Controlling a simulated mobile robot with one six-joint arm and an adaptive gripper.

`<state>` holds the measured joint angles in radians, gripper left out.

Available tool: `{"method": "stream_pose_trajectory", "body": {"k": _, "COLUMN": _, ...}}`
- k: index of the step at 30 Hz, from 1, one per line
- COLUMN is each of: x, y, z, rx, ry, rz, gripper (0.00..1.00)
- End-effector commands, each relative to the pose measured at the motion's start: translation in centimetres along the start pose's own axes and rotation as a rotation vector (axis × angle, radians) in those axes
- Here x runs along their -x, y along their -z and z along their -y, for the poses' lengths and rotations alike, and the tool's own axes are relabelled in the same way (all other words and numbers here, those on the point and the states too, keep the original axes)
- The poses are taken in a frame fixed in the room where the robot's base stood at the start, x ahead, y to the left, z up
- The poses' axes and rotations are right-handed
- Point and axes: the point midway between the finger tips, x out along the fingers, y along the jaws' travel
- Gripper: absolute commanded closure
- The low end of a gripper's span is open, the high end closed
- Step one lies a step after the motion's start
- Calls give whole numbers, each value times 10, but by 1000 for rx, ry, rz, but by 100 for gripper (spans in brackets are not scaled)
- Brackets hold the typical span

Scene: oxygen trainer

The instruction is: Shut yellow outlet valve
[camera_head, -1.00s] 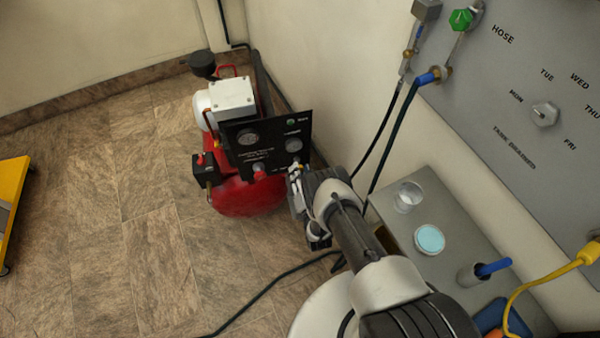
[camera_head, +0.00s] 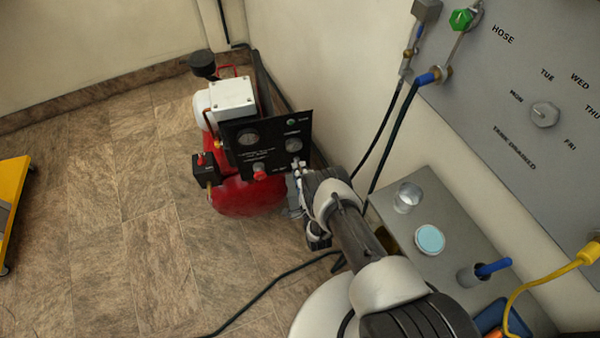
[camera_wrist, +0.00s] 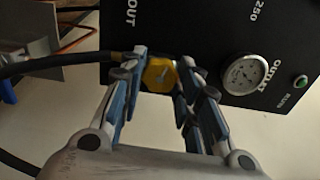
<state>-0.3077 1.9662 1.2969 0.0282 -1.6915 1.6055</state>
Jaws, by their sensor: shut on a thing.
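The yellow outlet valve (camera_wrist: 158,75) is a yellow knob with a pale mark on its face, seen in the wrist view below the "OUT" lettering of the black panel (camera_wrist: 185,35). My gripper (camera_wrist: 155,78) is shut on it, with a blue-padded finger on either side. In the head view my gripper (camera_head: 299,172) is at the lower right edge of the compressor's black panel (camera_head: 268,142), and it hides the valve there. A dark hose (camera_wrist: 60,63) runs to the valve from the left in the wrist view.
The outlet gauge (camera_wrist: 244,74) and a green button (camera_wrist: 300,82) sit beside the valve on the panel. The red compressor tank (camera_head: 245,198) is under the panel. A grey bench (camera_head: 425,208) with a cup and a blue-topped dish is at the right. The floor at left is mostly clear.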

Motion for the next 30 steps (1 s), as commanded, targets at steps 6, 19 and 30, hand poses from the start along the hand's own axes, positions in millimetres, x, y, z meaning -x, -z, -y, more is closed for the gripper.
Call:
{"method": "stream_pose_trajectory", "body": {"k": 6, "x": -2, "y": 0, "z": 2, "rx": -207, "ry": 3, "rz": 2, "gripper": 93}}
{"method": "stream_pose_trajectory", "body": {"k": 19, "x": -2, "y": 0, "z": 2, "rx": -615, "ry": 4, "rz": 3, "gripper": 93}}
{"method": "stream_pose_trajectory", "body": {"k": 30, "x": -2, "y": 0, "z": 2, "rx": -957, "ry": 4, "rz": 4, "gripper": 93}}
